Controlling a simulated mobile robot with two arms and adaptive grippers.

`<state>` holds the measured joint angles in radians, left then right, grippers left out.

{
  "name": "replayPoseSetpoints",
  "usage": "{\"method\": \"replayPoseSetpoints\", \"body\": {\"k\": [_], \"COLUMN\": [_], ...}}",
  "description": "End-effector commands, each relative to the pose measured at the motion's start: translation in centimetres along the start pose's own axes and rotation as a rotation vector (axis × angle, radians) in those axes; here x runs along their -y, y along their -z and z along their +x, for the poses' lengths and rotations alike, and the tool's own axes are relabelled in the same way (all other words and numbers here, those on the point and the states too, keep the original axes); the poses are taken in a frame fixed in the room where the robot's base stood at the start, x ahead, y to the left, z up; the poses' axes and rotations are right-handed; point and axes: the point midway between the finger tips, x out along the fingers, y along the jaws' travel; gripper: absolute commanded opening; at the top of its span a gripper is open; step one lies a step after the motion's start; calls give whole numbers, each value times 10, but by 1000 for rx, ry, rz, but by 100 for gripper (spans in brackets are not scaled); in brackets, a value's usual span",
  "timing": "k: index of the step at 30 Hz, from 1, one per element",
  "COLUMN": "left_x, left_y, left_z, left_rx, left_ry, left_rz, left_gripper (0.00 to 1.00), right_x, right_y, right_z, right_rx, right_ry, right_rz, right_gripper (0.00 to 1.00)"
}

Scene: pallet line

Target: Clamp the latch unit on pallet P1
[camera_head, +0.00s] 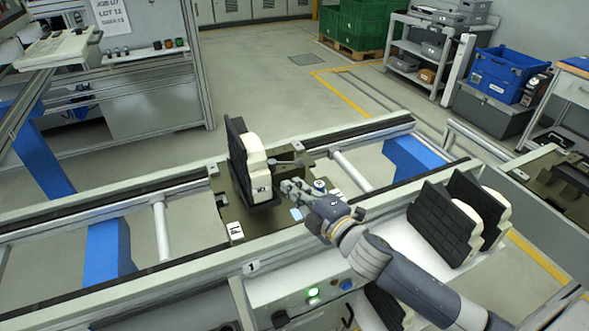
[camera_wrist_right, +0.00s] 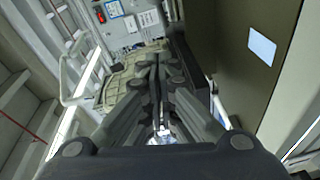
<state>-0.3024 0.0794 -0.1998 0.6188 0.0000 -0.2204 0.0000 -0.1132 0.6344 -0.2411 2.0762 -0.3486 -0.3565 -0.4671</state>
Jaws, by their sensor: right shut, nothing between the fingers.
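Pallet P1 (camera_head: 222,208), an olive plate with a white P1 label, sits on the conveyor. The latch unit (camera_head: 255,162), a cream body with a black ribbed plate, stands upright on it. A grey clamp lever (camera_head: 286,162) with a dark block is just right of the unit. My right gripper (camera_head: 288,188) is shut and empty, low over the pallet's right part, right of the unit and in front of the lever. In the right wrist view its fingers (camera_wrist_right: 157,68) are together. Whether it touches anything is unclear. My left gripper is not in view.
Conveyor rails (camera_head: 120,197) run along both sides of the pallet. Another olive pallet (camera_head: 560,185) is at the far right. A control panel with a lit green button (camera_head: 313,292) is in front.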

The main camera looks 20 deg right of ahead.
Motion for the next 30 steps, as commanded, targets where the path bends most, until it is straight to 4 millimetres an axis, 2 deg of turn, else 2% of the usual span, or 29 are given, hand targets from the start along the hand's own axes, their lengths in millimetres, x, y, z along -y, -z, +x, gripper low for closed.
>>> {"method": "replayPoseSetpoints", "body": {"k": [3,8,9,12,16,30], "left_x": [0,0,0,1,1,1], "left_y": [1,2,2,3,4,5], "left_z": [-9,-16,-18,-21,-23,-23], "left_rx": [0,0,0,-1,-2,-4], "left_ry": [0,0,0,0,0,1], "left_rz": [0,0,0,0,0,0], "left_gripper": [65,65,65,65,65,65], "right_x": [-4,-3,-2,-1,0,0], "right_y": [1,-2,-12,-25,-35,-39], "right_z": [24,50,50,53,55,56], "right_rx": [0,1,3,2,0,-1], "right_ry": [-2,-1,3,3,1,0], "right_rz": [0,-1,-3,-1,0,0], "right_gripper": [0,0,0,0,0,0]}}
